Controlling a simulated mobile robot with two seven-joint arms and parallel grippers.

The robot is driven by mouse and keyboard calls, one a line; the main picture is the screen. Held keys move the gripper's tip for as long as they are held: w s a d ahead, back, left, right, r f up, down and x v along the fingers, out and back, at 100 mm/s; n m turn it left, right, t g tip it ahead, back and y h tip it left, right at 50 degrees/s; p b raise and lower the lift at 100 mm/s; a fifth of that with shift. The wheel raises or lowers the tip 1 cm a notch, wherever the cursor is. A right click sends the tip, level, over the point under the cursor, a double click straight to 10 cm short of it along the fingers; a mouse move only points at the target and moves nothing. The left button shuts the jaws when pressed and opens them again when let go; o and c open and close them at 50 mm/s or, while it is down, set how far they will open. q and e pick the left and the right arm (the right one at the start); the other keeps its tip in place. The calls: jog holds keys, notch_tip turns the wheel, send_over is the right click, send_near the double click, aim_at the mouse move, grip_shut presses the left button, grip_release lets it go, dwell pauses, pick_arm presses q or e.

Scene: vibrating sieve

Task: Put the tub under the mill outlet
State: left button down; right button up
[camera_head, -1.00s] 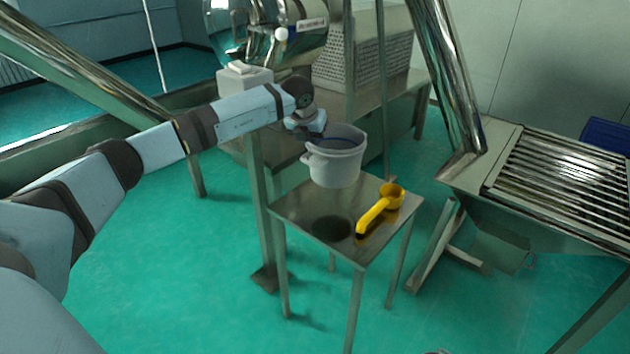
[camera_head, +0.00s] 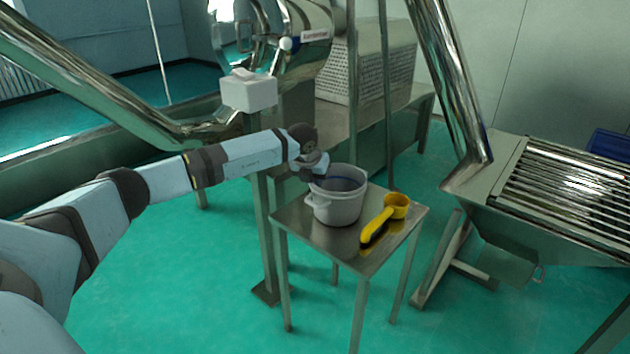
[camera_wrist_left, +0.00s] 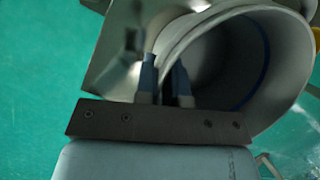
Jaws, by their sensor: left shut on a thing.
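The tub (camera_head: 338,208) is a light grey bucket with a blue line inside and a side handle. It is upright and appears to rest on the small metal table (camera_head: 345,248). My left gripper (camera_head: 318,176) is at its back left and shut on its rim. In the left wrist view the fingers (camera_wrist_left: 165,85) straddle the wall of the tub (camera_wrist_left: 285,60), which looks empty. The mill outlet cannot be made out for certain; a shiny drum machine (camera_head: 300,55) stands behind. My right gripper is not in view.
A yellow scoop (camera_head: 385,218) lies on the table, close to the right of the tub. A slatted metal machine (camera_head: 540,180) stands at the right, and a slanted steel tube (camera_head: 450,80) runs down to it. A white box (camera_head: 248,92) and steel posts are behind the table.

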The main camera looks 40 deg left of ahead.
pick_arm(q)
jog(key=shift+f, duration=0.1)
jog(key=c, duration=1.2)
grip_release()
